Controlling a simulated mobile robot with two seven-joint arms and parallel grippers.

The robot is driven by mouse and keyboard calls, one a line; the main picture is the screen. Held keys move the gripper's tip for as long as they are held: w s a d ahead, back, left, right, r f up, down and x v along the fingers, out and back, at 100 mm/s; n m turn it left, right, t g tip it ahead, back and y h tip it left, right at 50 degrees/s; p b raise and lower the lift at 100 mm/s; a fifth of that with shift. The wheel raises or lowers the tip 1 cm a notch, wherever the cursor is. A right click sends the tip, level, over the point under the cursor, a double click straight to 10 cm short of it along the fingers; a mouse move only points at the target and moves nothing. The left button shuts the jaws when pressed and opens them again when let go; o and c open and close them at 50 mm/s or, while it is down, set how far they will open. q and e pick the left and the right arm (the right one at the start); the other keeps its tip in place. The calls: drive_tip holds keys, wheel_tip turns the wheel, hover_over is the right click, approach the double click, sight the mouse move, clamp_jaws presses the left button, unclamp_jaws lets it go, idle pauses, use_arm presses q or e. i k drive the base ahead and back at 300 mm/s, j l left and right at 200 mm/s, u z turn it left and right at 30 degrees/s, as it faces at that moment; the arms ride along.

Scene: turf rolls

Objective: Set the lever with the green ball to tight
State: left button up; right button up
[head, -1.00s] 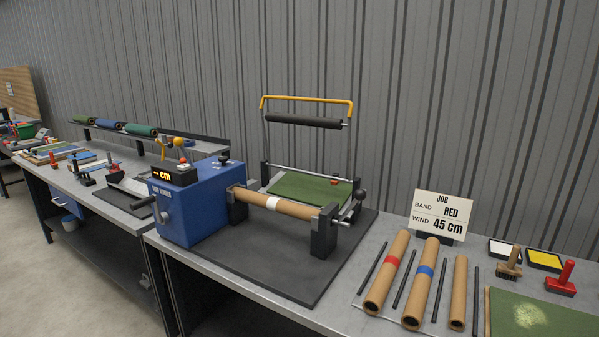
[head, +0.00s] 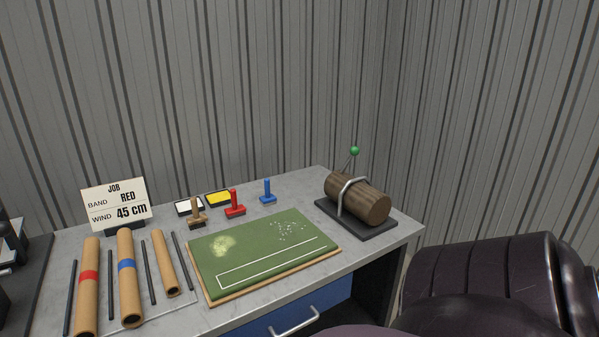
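A lever with a green ball (head: 354,151) on its top stands behind a brown log-like roll (head: 350,195) at the right end of the bench. The lever's thin rod leans slightly right as it rises to the ball. A grey metal strap (head: 345,192) bends over the roll, which lies on a dark base plate (head: 378,231). No marking for tight can be read. The lever's foot is hidden behind the roll. Neither of my grippers is in view.
A green turf board (head: 238,265) lies in front, left of the roll. Stamps, including a red one (head: 235,207) and a blue one (head: 267,192), stand behind it. Cardboard tubes (head: 128,280) and a job card (head: 115,203) are at left. Dark rounded shapes fill the lower right.

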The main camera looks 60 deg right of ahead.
sight(354, 151)
drive_tip(key=z, duration=2.25)
drive_tip(key=i+l+z, duration=0.1)
drive_tip(key=z, duration=0.25)
